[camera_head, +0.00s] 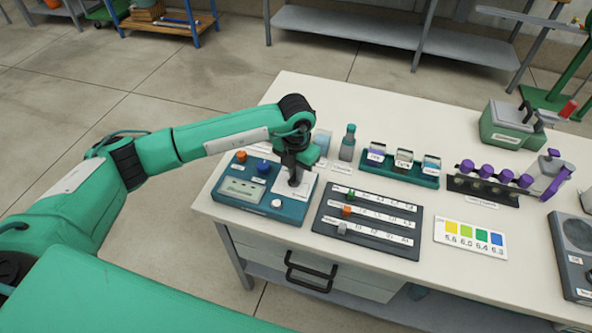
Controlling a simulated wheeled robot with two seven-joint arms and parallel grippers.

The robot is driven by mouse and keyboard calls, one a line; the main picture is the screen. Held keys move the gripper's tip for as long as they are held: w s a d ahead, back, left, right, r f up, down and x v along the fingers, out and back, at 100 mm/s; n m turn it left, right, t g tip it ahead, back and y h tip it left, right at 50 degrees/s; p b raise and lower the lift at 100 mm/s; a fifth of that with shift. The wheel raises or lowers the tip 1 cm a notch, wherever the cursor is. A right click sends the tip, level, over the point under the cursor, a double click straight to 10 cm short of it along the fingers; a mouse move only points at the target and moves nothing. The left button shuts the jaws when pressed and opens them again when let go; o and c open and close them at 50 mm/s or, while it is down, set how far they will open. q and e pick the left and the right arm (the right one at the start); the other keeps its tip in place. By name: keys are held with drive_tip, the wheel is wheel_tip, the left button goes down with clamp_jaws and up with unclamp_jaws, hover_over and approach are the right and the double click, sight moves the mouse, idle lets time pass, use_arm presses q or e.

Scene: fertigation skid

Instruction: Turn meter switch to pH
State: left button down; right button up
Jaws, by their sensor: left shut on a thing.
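The meter (234,205) is a teal box at the left end of the white table. It has a small display panel (243,189), an orange knob, a blue knob (263,167), a white round button (276,203) and a light plate (303,189) on its right part. My left gripper (294,181) points down over that light plate and is shut on a small dark part there, which I take to be the meter switch (294,183). The fingers and wrist hide most of it, so its setting cannot be read. My right gripper is not in view.
A dark slider board (368,222) lies just right of the meter. Behind stand a small bottle (348,143) and a green rack of labelled boxes (400,172). A colour chart (470,239) and a rack with purple-capped vials (483,188) are further right.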

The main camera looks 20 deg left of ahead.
use_arm(q)
drive_tip(key=c, duration=1.5)
unclamp_jaws()
